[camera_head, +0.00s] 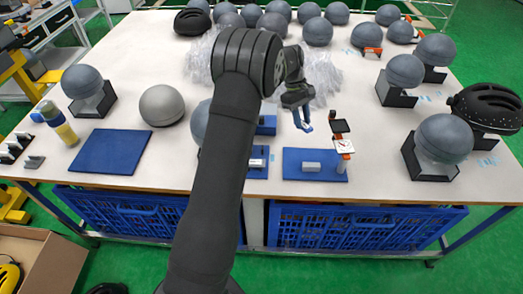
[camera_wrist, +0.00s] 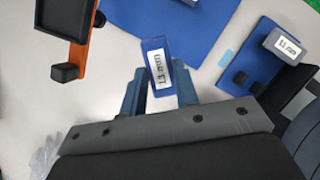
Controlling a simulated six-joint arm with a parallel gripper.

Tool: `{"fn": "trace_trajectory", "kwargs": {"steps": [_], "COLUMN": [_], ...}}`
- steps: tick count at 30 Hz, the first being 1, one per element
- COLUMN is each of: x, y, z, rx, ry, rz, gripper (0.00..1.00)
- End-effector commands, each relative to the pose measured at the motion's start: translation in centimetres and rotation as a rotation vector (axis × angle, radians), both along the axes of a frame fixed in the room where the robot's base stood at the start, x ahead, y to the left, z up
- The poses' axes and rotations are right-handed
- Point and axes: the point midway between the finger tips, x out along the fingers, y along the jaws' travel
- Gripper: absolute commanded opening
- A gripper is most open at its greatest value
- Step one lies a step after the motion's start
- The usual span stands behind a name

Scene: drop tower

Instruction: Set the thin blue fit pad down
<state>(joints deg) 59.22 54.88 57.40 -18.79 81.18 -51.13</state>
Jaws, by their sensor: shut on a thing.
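My gripper (camera_wrist: 160,88) is shut on the thin blue fit pad (camera_wrist: 153,48), which has a white label with small dark print. The pad sticks out past the fingertips, label facing the wrist camera. In the head view my gripper (camera_head: 304,122) hangs above the white table, behind the right front blue mat (camera_head: 330,172). The pad is too small there to tell from the blue fingers. A blue mat (camera_wrist: 190,25) lies beyond the pad in the wrist view. Another blue mat (camera_wrist: 245,70) at right carries a grey labelled block (camera_wrist: 285,46).
An orange stand (camera_wrist: 80,45) with a black holder is close on the left in the wrist view; an orange stand with a dial (camera_head: 343,147) shows in the head view. Grey domes (camera_head: 161,105) and black helmets (camera_head: 487,107) surround the area. A large blue mat (camera_head: 110,152) is bare.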

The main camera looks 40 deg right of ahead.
Motion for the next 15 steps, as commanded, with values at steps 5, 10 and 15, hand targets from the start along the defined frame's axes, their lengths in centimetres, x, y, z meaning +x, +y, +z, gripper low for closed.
{"fn": "trace_trajectory", "kwargs": {"steps": [5, 10, 15], "x": [-1.3, -2.3, -3.2], "y": [1.8, 3.7, 5.5], "z": [0.4, 0.9, 1.5], "rx": [0.002, 0.002, 0.002], "ry": [0.0, 0.0, 0.0], "rz": [-0.351, -0.686, -1.023], "gripper": [0.03, 0.03, 0.03]}}
